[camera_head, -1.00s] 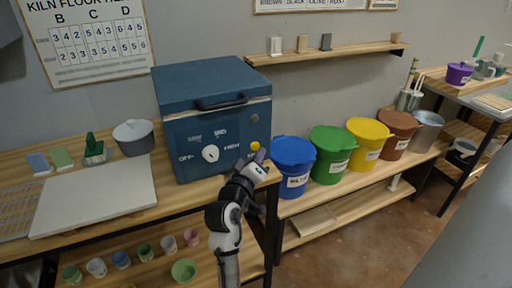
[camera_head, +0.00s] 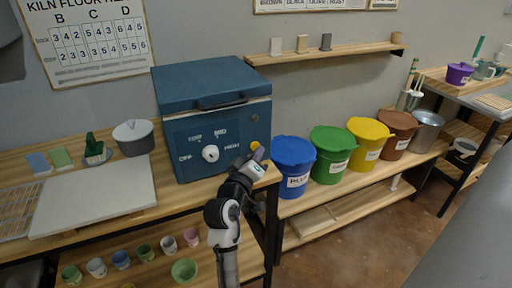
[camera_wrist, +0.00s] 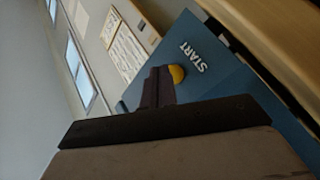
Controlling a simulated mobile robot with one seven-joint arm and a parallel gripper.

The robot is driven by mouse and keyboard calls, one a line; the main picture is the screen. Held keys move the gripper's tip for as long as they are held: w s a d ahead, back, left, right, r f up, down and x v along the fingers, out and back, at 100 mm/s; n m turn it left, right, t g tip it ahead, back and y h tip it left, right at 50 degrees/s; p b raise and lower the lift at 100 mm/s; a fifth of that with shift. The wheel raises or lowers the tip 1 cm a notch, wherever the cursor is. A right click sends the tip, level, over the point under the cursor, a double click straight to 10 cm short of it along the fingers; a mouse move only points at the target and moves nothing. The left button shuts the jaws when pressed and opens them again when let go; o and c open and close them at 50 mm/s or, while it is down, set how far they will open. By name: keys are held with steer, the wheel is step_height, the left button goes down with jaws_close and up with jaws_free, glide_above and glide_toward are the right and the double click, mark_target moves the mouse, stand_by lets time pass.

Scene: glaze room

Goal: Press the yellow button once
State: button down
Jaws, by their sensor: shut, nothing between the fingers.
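The yellow button (camera_head: 255,146) is on the right part of the front face of the blue kiln (camera_head: 190,88). In the wrist view the yellow button (camera_wrist: 176,74) sits beside the word START, just right of the fingertips. My gripper (camera_head: 258,157) is shut and empty, with its tips close in front of the button and slightly below it in the head view. In the wrist view my gripper (camera_wrist: 160,73) overlaps the button's left edge. I cannot tell whether the tips touch it. A white dial (camera_head: 210,153) is left of the button.
Lidded buckets in blue (camera_head: 292,165), green (camera_head: 329,150) and yellow (camera_head: 368,137) stand right of the kiln on a wooden bench. A pale slab (camera_head: 95,194) and a grey pot (camera_head: 134,138) are to the left. Small cups sit on the shelf below.

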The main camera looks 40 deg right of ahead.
steer(key=shift+w+d, duration=0.1)
steer(key=shift+w, duration=0.35)
stand_by(0.4)
steer(key=shift+s, duration=0.1)
steer(key=shift+s+a, duration=0.25)
steer(key=shift+s, duration=0.5)
steer(key=s, duration=0.2)
steer(key=s+a+p, duration=0.1)
steer(key=s, duration=0.2)
stand_by(0.4)
steer(key=shift+w+a, duration=0.1)
stand_by(0.5)
